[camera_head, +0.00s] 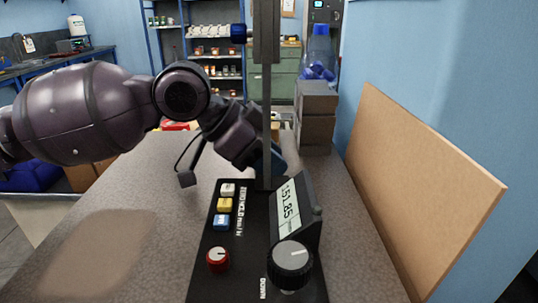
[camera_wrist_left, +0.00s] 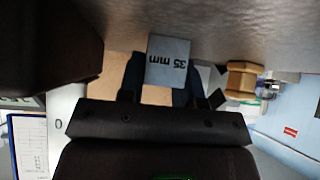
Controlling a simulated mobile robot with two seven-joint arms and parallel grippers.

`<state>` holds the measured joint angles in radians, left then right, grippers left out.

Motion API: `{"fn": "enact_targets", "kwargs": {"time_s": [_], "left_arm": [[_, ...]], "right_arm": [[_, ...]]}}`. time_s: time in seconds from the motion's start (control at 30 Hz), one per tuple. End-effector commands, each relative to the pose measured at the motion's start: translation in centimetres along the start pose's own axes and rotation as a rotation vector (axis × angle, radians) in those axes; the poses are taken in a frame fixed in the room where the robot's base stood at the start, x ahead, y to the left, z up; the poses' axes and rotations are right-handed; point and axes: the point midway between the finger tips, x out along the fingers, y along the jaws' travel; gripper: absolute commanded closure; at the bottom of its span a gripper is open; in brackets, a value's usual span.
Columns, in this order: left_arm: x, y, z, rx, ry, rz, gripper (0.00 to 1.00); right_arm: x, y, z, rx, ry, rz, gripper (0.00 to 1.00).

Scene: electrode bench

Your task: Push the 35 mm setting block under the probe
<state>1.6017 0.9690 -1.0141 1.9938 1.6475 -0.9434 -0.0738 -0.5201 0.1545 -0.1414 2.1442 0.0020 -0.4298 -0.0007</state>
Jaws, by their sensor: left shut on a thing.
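The 35 mm setting block (camera_wrist_left: 168,62) is a grey block with its label upside down in the left wrist view. My left gripper (camera_wrist_left: 160,85) is shut on it, with a dark finger at each side. In the head view my left gripper (camera_head: 272,162) is low behind the upright column (camera_head: 265,100) of the gauge, which hides part of it. The block is hidden there. I cannot make out the probe tip or tell whether the block is under it. My right gripper is in neither view.
The gauge's black base (camera_head: 235,255) has a tilted display (camera_head: 289,212), a large black knob (camera_head: 291,262), a red knob (camera_head: 218,259) and several buttons. A brown board (camera_head: 415,185) leans at the right. Dark boxes (camera_head: 316,115) stand behind. The bench (camera_head: 110,225) is clear at left.

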Motion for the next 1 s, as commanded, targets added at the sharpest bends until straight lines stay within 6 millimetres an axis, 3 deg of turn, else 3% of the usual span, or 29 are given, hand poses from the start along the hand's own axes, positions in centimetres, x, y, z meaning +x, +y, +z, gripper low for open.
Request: {"fn": "enact_targets", "kwargs": {"time_s": [0.17, 0.2, 0.4, 0.77, 1.0], "left_arm": [[0.0, 0.0, 0.0, 0.000, 0.001, 0.000, 1.00], [0.0, 0.0, 0.0, 0.000, 0.001, 0.000, 0.67], [0.0, 0.0, 0.0, 0.000, 0.000, 0.000, 0.38], [-0.6, 0.0, -0.1, 0.000, 0.001, -0.002, 0.38], [-4.4, 0.0, -0.2, 0.001, 0.002, -0.006, 0.38]], "right_arm": [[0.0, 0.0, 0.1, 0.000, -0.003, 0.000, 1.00], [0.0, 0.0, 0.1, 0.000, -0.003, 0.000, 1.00], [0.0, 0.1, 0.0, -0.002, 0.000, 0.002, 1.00], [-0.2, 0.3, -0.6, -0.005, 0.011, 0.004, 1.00], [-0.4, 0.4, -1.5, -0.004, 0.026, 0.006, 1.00]]}}
